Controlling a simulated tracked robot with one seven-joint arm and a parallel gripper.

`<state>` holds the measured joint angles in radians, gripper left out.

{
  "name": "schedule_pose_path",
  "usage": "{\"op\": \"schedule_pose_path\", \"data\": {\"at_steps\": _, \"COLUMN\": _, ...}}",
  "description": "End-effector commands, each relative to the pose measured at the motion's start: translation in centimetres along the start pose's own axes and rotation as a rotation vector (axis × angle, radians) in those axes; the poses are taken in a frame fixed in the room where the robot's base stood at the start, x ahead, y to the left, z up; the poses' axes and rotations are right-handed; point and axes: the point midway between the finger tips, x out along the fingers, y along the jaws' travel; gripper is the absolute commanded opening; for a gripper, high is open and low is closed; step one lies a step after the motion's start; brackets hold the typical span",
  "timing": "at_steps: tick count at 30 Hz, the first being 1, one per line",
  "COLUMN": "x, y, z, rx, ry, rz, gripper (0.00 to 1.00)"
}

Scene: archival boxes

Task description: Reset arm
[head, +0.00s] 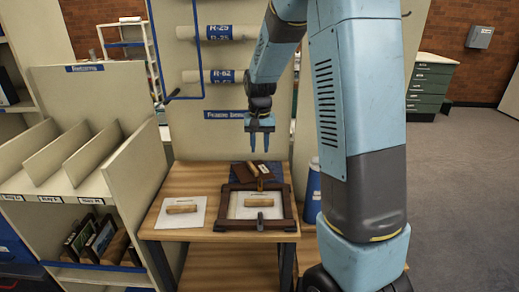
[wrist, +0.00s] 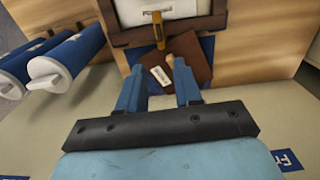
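My gripper (head: 260,143) hangs above the back of the wooden table (head: 170,228), pointing down, with its two blue fingers apart. In the wrist view my gripper (wrist: 159,85) is open with nothing between the fingertips. Below it lies a dark brown folder-like item (wrist: 188,62) with a small pale label, on something blue; it also shows in the head view (head: 250,170). In front of it is a brown wooden frame (head: 231,223) around a white sheet with a small wooden block (head: 259,202).
A white sheet with a wooden block (head: 182,209) lies at the table's left. A slotted shelf unit (head: 140,175) stands left, and a blue cylinder (head: 312,195) right. Blue-and-white rolls (head: 215,76) hang on the panel behind; rolls (wrist: 65,62) show in the wrist view. Open floor lies right.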

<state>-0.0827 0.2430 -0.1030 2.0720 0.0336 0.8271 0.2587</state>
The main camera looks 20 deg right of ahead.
Motion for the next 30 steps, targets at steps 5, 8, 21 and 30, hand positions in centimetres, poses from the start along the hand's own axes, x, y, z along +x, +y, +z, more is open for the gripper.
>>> {"op": "schedule_pose_path", "data": {"at_steps": 5, "x": 0.0, "y": 0.0, "z": 0.0, "rx": 0.0, "ry": 0.0, "rz": 0.0, "gripper": 0.34}}
{"op": "schedule_pose_path", "data": {"at_steps": 8, "x": 0.0, "y": 0.0, "z": 0.0, "rx": 0.0, "ry": 0.0, "rz": 0.0, "gripper": 0.34}}
{"op": "schedule_pose_path", "data": {"at_steps": 21, "x": -6.3, "y": 1.3, "z": 4.3, "rx": -0.053, "ry": 0.089, "rz": -0.04, "gripper": 0.34}}
{"op": "schedule_pose_path", "data": {"at_steps": 30, "x": -11.8, "y": 3.0, "z": 10.2, "rx": -0.118, "ry": 0.19, "rz": -0.07, "gripper": 0.34}}
